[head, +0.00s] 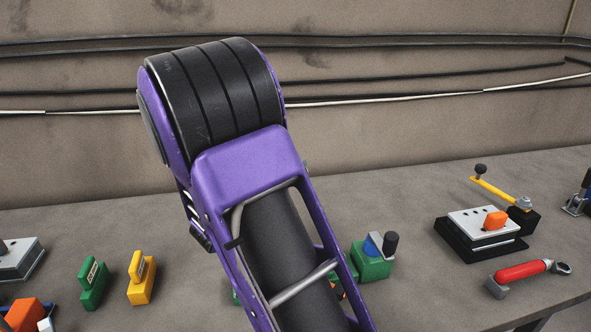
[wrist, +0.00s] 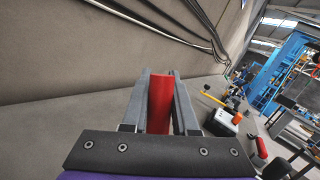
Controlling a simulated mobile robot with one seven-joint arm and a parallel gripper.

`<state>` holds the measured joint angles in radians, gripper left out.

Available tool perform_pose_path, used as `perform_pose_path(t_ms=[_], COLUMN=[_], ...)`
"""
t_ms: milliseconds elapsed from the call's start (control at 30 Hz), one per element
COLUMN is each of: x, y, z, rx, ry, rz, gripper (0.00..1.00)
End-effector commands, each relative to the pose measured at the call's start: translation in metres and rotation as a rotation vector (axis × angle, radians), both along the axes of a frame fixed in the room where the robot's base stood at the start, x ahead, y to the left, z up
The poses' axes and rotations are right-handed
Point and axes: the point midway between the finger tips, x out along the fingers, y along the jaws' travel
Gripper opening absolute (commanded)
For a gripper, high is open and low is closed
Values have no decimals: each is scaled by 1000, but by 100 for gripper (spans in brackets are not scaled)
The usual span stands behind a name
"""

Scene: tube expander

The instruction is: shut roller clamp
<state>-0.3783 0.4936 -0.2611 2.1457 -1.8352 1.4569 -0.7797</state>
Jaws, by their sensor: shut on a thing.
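My gripper (wrist: 163,76) shows in the wrist view with its two grey fingers shut on a red bar-shaped part (wrist: 159,102), one finger on each side. The rest of that part is hidden, so I cannot tell if it belongs to the roller clamp. In the head view my purple and black arm hides the gripper and what it holds. A green block (head: 371,266) with a blue part and a black knob (head: 391,243) shows just right of my arm; I cannot tell if it is the roller clamp.
Right on the bench are a grey box with an orange switch (head: 495,220), a yellow lever (head: 494,188) and a red-handled tool (head: 522,271). Left are green (head: 93,285) and yellow (head: 141,278) blocks. Cables run along the wall behind.

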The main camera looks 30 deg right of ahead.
Motion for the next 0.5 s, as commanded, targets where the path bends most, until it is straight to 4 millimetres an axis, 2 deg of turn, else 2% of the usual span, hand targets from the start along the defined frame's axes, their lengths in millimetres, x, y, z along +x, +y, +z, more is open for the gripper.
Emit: perform_pose_path(t_ms=[500], x=[-12], y=[5], z=[5], rx=[-29], ry=[-121], rz=[0], gripper=[0])
